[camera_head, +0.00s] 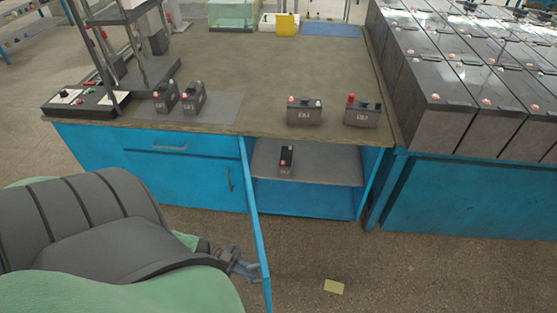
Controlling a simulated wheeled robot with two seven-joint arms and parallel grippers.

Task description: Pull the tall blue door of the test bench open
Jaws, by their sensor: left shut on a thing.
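The tall blue door (253,215) of the test bench stands swung out toward me, seen almost edge-on. Its hinge side is at the bench front, left of an open compartment. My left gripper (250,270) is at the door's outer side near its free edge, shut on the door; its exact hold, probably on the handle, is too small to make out. The open compartment has a grey shelf (325,172) with one small dark battery (286,159) on it. My right gripper is not in view.
The bench top (290,70) carries several small batteries, a control box (85,103) and a glass tank (233,14). Left of the door are a drawer (185,138) and a lower door handle (229,180). Large batteries (470,90) fill a blue stand at right. A yellow note (334,286) lies on open floor.

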